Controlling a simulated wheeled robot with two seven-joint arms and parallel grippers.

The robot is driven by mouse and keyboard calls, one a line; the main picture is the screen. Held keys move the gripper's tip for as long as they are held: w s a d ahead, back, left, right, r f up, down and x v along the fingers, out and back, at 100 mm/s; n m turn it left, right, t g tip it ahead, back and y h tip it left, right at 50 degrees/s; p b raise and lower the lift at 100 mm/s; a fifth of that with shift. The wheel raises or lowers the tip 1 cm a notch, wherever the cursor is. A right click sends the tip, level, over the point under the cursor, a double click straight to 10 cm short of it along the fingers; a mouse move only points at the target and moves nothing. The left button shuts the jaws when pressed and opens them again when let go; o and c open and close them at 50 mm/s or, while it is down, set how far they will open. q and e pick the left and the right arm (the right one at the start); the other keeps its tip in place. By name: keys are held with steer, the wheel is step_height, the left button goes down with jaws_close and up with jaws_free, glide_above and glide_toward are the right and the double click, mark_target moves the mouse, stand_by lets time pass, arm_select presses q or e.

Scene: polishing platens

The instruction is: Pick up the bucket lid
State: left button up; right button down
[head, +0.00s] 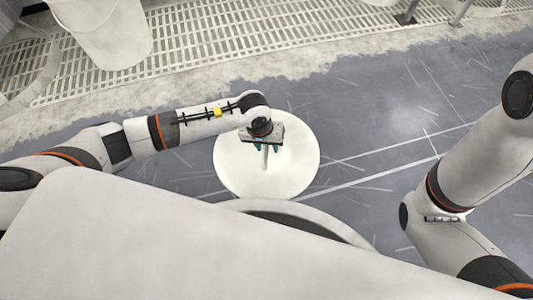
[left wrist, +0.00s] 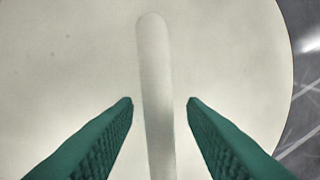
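The bucket lid (head: 240,175) is a round, off-white disc with a raised bar handle across its middle, below the centre of the head view. It fills most of the left wrist view (left wrist: 60,60), where its handle (left wrist: 155,90) runs up the middle. My left gripper (head: 266,150) is over the lid at the handle. In the left wrist view its green fingers (left wrist: 160,103) are apart, one on each side of the handle, with a gap on both sides. My right gripper is outside the head view; only the right arm shows.
A white bucket (head: 110,35) stands at the upper left by a slotted floor grating (head: 220,35). Grey scratched floor (head: 400,100) with pale lines lies open to the right of the lid. What the lid rests on is hidden.

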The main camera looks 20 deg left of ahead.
arm_select(q)
jaws_close()
steer(key=shift+r, duration=0.1)
steer(key=shift+r, duration=0.1)
